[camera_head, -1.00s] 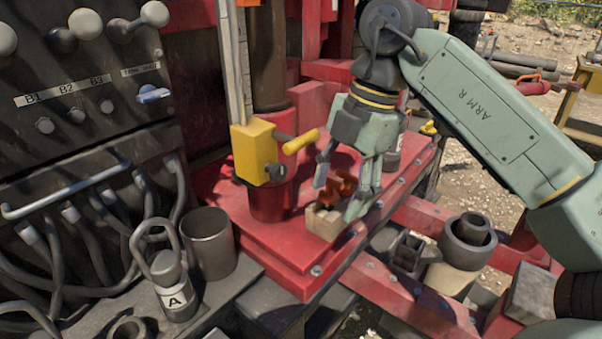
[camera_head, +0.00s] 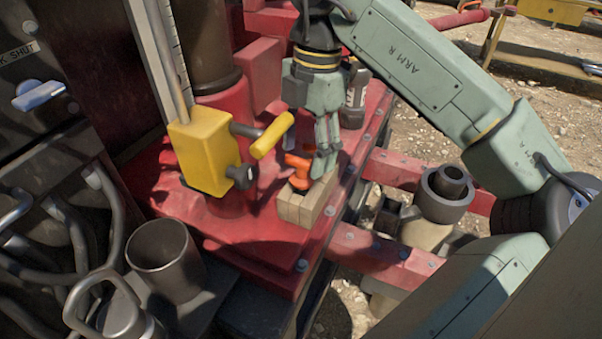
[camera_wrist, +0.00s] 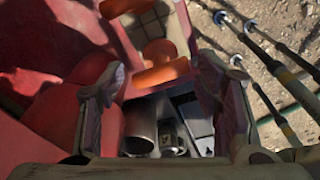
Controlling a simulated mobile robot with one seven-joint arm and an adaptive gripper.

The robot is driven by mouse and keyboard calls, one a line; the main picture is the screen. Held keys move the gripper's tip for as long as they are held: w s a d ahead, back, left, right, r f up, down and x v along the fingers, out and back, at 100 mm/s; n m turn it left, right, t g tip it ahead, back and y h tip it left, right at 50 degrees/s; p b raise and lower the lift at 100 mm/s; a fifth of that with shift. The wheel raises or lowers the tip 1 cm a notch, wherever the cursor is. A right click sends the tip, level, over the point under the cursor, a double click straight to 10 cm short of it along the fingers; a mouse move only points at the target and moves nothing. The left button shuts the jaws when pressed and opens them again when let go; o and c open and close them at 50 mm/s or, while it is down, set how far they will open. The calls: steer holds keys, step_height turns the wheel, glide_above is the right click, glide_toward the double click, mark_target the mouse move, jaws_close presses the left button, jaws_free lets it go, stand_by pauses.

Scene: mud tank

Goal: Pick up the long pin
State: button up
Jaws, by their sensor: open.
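Orange handles (camera_head: 299,167) stand in a wooden block (camera_head: 303,206) on the red deck. They look like pin handles. The wrist view shows two orange pieces: one nearer (camera_wrist: 160,68) and one cut by the top edge (camera_wrist: 126,5). Which belongs to the long pin I cannot tell, and the shafts are hidden. My gripper (camera_head: 325,168) points down at the block's right far end, close to the handles, its fingers seen nearly edge-on. In the wrist view my gripper (camera_wrist: 160,105) is open, with the nearer orange handle ahead between its fingers. I see nothing gripped.
A yellow box with a yellow handle (camera_head: 198,155) stands left of the block. A grey cup (camera_head: 166,257) is at front left. Grey rings on a pale cylinder (camera_head: 444,192) stand beyond the red beams at right.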

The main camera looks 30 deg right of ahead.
mark_target(302, 177)
steer(key=shift+s+a+f+p, duration=0.15)
steer(key=shift+f+p, duration=0.1)
steer(key=shift+f, duration=0.65)
steer(key=shift+w+a+f+p, duration=0.15)
steer(key=shift+f+p, duration=0.15)
steer(key=shift+f, duration=0.6)
steer(key=shift+s+a+f+p, duration=0.15)
steer(key=shift+f+p, duration=0.1)
steer(key=shift+f, duration=0.65)
steer(key=shift+c, duration=0.5)
steer(key=c, duration=1.1)
